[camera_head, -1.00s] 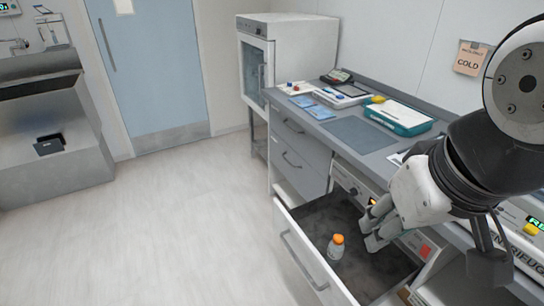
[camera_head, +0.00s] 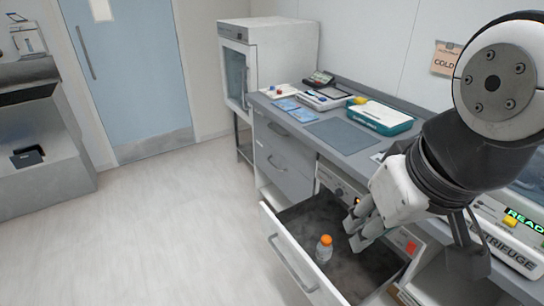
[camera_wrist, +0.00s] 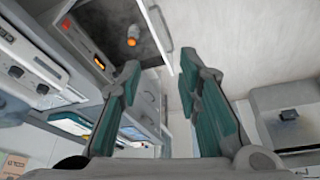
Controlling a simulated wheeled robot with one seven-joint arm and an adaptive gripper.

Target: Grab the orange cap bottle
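The orange cap bottle (camera_head: 324,249) is a small clear bottle standing upright in the open drawer (camera_head: 283,243), near the drawer's front. My gripper (camera_head: 355,230) is above the drawer, to the right of the bottle and apart from it. In the wrist view my gripper (camera_wrist: 165,90) has its two teal-padded fingers spread with nothing between them. The bottle also shows in the wrist view (camera_wrist: 132,36), beyond and to the left of the fingertips.
The counter (camera_head: 336,134) above the drawer holds a teal-and-white box (camera_head: 380,117), blue packets and trays. A centrifuge (camera_head: 508,247) stands at the right. A glass-door cabinet (camera_head: 262,55) is at the back. The floor at left is clear.

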